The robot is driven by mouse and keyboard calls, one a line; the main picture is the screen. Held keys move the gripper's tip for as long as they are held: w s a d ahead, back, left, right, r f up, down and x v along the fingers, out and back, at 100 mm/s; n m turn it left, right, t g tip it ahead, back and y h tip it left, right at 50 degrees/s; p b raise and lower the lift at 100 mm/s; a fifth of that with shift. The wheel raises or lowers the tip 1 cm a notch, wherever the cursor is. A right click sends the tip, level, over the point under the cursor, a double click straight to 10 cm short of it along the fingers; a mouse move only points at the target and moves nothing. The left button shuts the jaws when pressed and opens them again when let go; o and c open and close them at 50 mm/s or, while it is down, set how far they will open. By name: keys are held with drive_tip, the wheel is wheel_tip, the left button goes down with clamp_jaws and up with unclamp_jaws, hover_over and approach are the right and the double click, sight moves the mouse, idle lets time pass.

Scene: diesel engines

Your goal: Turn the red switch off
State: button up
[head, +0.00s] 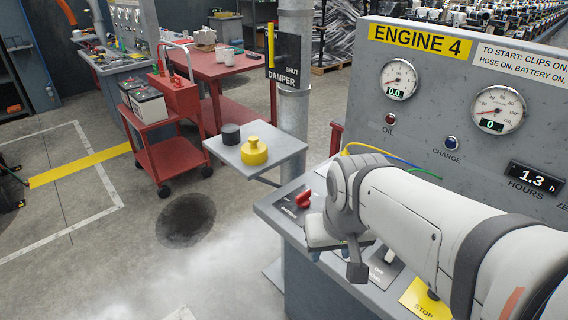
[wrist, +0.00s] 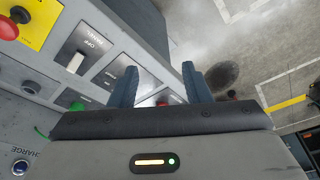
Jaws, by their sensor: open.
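The red switch (head: 303,198) is a small red handle on a dark plate at the left end of the Engine 4 console's sloping desk. In the wrist view a bit of red, likely the red switch (wrist: 164,97), shows low between the fingers, mostly hidden by my gripper's body. My gripper (wrist: 158,72) is open, with two blue-grey fingers apart and nothing held. In the head view my gripper (head: 329,256) hangs over the desk, right of and nearer than the switch, partly hidden by my wrist. I see no contact with the switch.
A white rocker switch (wrist: 75,62) marked off, a green button (wrist: 77,106) and a yellow stop plate (head: 426,299) lie along the desk. The gauge panel (head: 438,140) rises behind. A post (head: 294,130) with a small shelf (head: 285,147) stands left. Floor beyond the desk's left edge is open.

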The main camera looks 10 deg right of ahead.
drive_tip(key=w+m, duration=0.1)
drive_tip(key=w, duration=0.4)
drive_tip(key=w+r+m+g, duration=0.1)
drive_tip(key=w+m, duration=0.1)
drive_tip(key=w, duration=0.3)
drive_tip(key=w+m, duration=0.2)
drive_tip(key=w, duration=0.3)
drive_tip(key=shift+w+d+r, duration=0.2)
drive_tip(key=shift+w+d, duration=0.05)
drive_tip(key=shift+d, duration=0.15)
drive_tip(key=shift+c, duration=0.8)
drive_tip(key=m+g, duration=0.2)
drive_tip(key=m, duration=0.4)
hover_over(304, 193)
wheel_tip(304, 193, down, 7)
drive_tip(key=shift+f, duration=0.2)
drive_tip(key=shift+w+f, duration=0.15)
drive_tip(key=shift+f, duration=0.45)
wheel_tip(304, 193, down, 7)
drive_tip(key=shift+r+p, duration=0.1)
drive_tip(key=shift+p, duration=0.3)
drive_tip(key=shift+c, duration=0.3)
clamp_jaws()
